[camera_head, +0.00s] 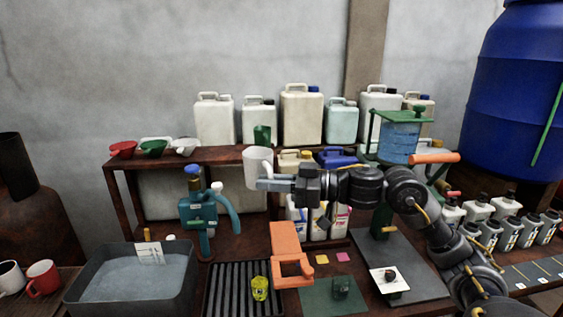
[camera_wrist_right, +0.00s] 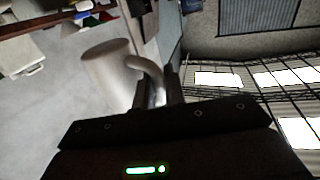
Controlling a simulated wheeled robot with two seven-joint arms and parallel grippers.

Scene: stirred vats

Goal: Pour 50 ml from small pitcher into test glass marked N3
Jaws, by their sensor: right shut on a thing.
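The small pitcher (camera_head: 258,165) is a plain white vessel, held in the air in front of the back shelf and close to upright. My right gripper (camera_head: 268,184) is shut on its handle, with the arm coming in from the right. The pitcher also shows in the right wrist view (camera_wrist_right: 107,76), with its curved handle between the fingers. What is inside the pitcher is hidden. I cannot make out a test glass marked N3 in either view. My left gripper is not in view.
A teal device (camera_head: 196,208) stands left of the pitcher. Below are a grey basin (camera_head: 75,292), a black ribbed tray (camera_head: 222,296) and an orange stand (camera_head: 285,240). Several white canisters line the back shelf (camera_head: 180,157). A green frame with a blue container (camera_head: 399,140) stands right, behind my arm.

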